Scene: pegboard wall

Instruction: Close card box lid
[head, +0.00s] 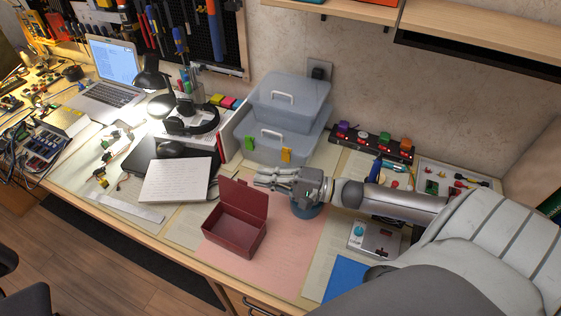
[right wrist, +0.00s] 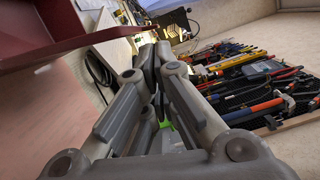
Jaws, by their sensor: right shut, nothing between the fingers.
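The card box is a dark red open box (head: 234,234) on the pink mat near the table's front edge in the head view. Its lid (head: 244,198) stands up, tilted back from the rear edge, and the inside looks empty. My right gripper (head: 258,177) is shut and empty, behind and to the right of the raised lid, near its top edge. In the right wrist view the gripper fingers (right wrist: 156,62) are together, and part of the red box (right wrist: 60,42) shows at upper left. My left gripper is not in view.
Stacked grey storage bins (head: 282,130) stand behind my right gripper. A white notepad (head: 176,180) lies left of the box. A blue round thing (head: 307,210) sits under my right wrist, and a small grey device (head: 375,238) is to the right. The pink mat (head: 285,255) is clear right of the box.

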